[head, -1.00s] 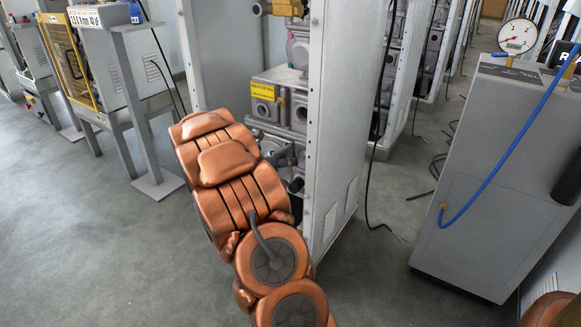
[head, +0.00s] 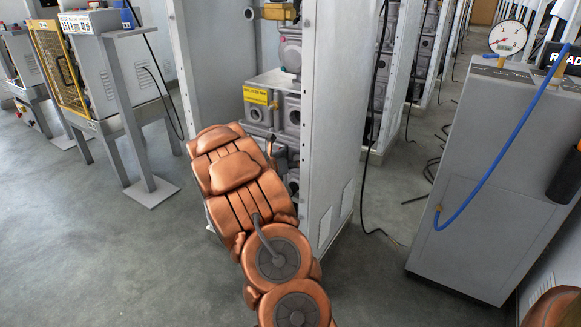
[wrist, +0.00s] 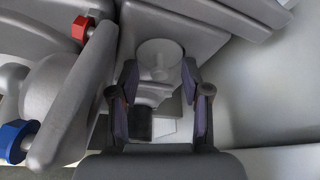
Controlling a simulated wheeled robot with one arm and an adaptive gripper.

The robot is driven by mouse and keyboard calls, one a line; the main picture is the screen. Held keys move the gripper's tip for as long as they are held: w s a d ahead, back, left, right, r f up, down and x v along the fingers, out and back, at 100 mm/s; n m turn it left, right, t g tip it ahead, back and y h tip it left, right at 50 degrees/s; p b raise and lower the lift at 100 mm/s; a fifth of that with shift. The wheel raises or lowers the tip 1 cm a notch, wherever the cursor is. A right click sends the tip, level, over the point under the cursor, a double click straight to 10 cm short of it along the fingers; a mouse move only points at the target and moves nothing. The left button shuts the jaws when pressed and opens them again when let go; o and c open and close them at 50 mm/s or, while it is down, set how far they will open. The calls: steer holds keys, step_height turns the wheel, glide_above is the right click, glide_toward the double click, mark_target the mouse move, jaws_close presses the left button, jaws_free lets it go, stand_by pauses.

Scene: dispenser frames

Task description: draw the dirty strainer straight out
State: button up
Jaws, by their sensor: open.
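In the wrist view, my gripper (wrist: 160,78) is open, with one dark finger on each side. A dark block (wrist: 139,124) lies nearer, between the fingers. In the head view my copper-coloured arm hides most of the gripper at the open dispenser frame (head: 333,110).
Grey piping with a red nut (wrist: 80,28) and a blue nut (wrist: 17,140) stands close left of the gripper. Grey meter housings (head: 268,92) fill the frame. A cabinet with a gauge (head: 508,38) and blue hose stands right.

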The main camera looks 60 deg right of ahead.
steer(key=shift+c, duration=0.2)
jaws_close()
stand_by(0.4)
steer(key=a+b, duration=0.6)
steer(key=a, duration=0.3)
steer(key=shift+s+a, duration=0.2)
steer(key=shift+a, duration=0.15)
stand_by(1.2)
stand_by(0.6)
